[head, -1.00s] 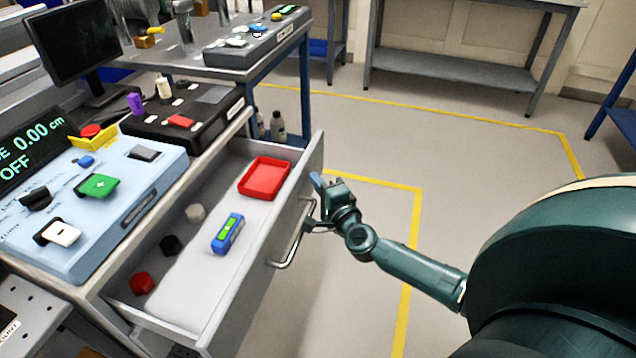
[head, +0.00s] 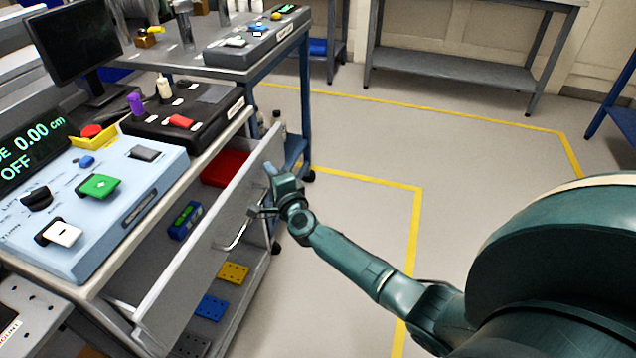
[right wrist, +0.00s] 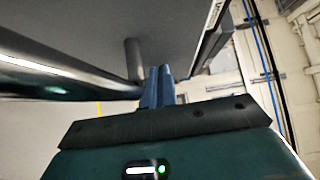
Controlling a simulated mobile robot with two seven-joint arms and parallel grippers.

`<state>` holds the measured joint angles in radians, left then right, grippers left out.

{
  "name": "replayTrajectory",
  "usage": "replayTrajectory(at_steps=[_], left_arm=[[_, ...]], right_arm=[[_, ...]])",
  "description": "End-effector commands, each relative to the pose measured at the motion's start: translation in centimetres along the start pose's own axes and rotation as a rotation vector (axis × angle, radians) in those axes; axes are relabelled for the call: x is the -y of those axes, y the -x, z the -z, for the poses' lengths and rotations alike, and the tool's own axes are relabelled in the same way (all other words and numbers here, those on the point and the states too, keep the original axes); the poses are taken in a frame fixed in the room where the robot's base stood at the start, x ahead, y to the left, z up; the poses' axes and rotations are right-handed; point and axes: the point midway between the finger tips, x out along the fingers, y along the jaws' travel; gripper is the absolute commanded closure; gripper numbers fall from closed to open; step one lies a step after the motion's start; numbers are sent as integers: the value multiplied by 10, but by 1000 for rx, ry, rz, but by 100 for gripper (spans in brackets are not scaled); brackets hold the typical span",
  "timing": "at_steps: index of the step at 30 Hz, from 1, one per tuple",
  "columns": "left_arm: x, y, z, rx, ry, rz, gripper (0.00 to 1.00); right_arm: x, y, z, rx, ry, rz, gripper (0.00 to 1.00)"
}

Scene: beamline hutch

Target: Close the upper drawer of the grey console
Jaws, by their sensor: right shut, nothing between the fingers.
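The upper drawer (head: 206,262) of the grey console (head: 104,292) stands partly open in the head view, a gap showing behind its front panel. Inside it I see part of a red tray (head: 226,167) and a blue box with a green face (head: 185,220). Its bar handle (head: 238,236) is on the outer face. My right gripper (head: 270,172) is shut and empty, at the drawer front near its far end. In the right wrist view its fingers (right wrist: 159,85) point at the grey panel beside the handle (right wrist: 60,75); contact is unclear. My left gripper is not in view.
A light-blue control panel (head: 150,190) and a black box (head: 205,122) stand on the console top. Below the drawer, a lower shelf holds a yellow block (head: 233,273) and a blue block (head: 211,307). Open floor (head: 360,215) lies to the right.

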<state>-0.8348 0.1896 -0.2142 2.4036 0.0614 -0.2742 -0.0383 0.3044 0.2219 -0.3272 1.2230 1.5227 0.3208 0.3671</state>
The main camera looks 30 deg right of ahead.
Motion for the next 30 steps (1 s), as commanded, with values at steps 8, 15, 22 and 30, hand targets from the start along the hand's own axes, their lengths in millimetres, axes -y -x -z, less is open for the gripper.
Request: replayTrajectory(at_steps=[8,15,22,30], left_arm=[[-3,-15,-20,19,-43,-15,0],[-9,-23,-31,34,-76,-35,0],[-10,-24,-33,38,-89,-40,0],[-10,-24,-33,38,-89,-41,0]], right_arm=[[-2,-42,-42,1,-4,2,100],[-2,-61,-60,0,-1,1,100],[1,-66,-66,3,-1,2,100],[3,-67,-69,8,-2,5,100]])
